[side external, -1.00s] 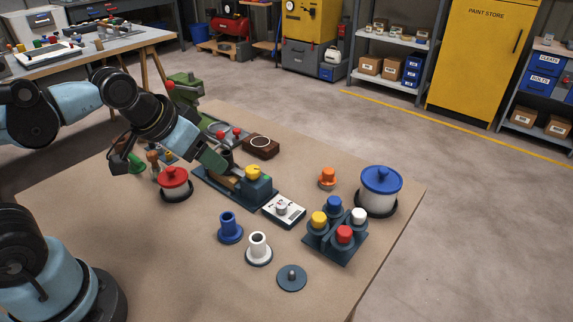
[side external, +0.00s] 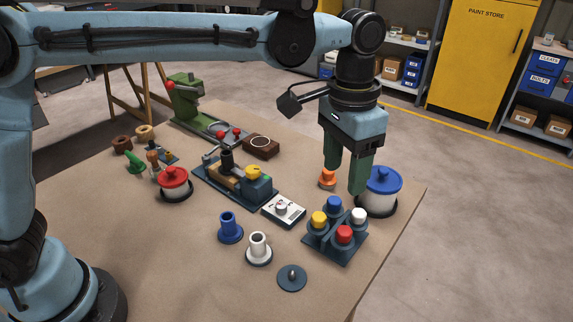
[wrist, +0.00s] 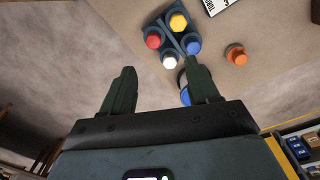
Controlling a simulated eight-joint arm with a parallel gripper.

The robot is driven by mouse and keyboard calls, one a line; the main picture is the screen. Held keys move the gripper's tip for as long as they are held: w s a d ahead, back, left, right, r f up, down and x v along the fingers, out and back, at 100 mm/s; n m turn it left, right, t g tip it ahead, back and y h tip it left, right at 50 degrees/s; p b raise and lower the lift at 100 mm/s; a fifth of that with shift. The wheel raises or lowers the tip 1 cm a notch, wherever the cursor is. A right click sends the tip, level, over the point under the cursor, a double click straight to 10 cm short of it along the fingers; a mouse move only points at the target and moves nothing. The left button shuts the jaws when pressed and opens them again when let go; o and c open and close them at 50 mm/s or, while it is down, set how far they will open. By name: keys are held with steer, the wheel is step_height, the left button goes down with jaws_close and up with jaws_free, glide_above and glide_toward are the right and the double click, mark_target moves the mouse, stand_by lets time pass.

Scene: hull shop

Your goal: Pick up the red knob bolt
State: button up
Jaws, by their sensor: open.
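The red knob bolt (side external: 344,234) stands in a dark four-place rack (side external: 332,250), at its near corner in the side view. Yellow (side external: 319,218), blue (side external: 334,203) and white (side external: 358,215) knob bolts fill the other places. In the wrist view the red knob (wrist: 154,37) is near the top, with the white knob (wrist: 170,61) closer to my fingers. My gripper (side external: 346,182) is open and empty, pointing down above the table, behind and above the rack.
A blue-lidded pot (side external: 382,182) stands close to the right finger. An orange knobbed piece (side external: 327,181) is partly hidden by the left finger. A white dial box (side external: 284,210) lies left of the rack. Bare tabletop is in front of the rack.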

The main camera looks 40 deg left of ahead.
glide_above(344, 230)
steer(key=f, duration=0.7)
steer(key=shift+a, duration=0.4)
steer(key=f, duration=0.2)
steer(key=d+f, duration=0.1)
steer(key=f, duration=0.1)
steer(key=shift+f, duration=0.7)
jaws_close()
